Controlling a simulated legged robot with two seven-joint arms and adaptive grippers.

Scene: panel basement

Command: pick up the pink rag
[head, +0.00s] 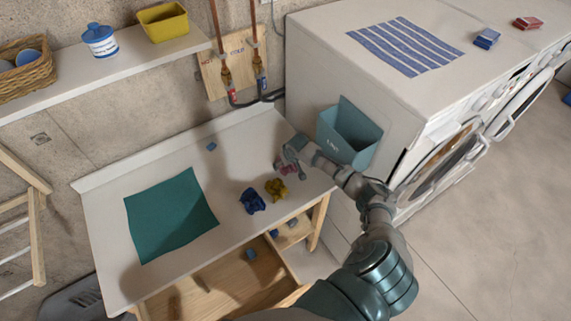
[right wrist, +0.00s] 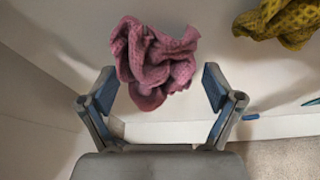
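The crumpled pink rag (right wrist: 152,60) lies on the white tabletop. In the right wrist view it sits ahead of and partly between the two spread fingers of my right gripper (right wrist: 159,90). The gripper is open, and I see no finger closed on the cloth. In the head view the right gripper (head: 287,158) is over the right end of the table, and the pink rag (head: 288,168) shows partly beneath it. My left gripper is not in view.
A yellow rag (head: 276,188) and a blue rag (head: 252,201) lie close by. A green cloth (head: 170,215) lies flat at the left. A teal bin (head: 350,133) is on the side of the white washing machine (head: 335,45), just right of the gripper.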

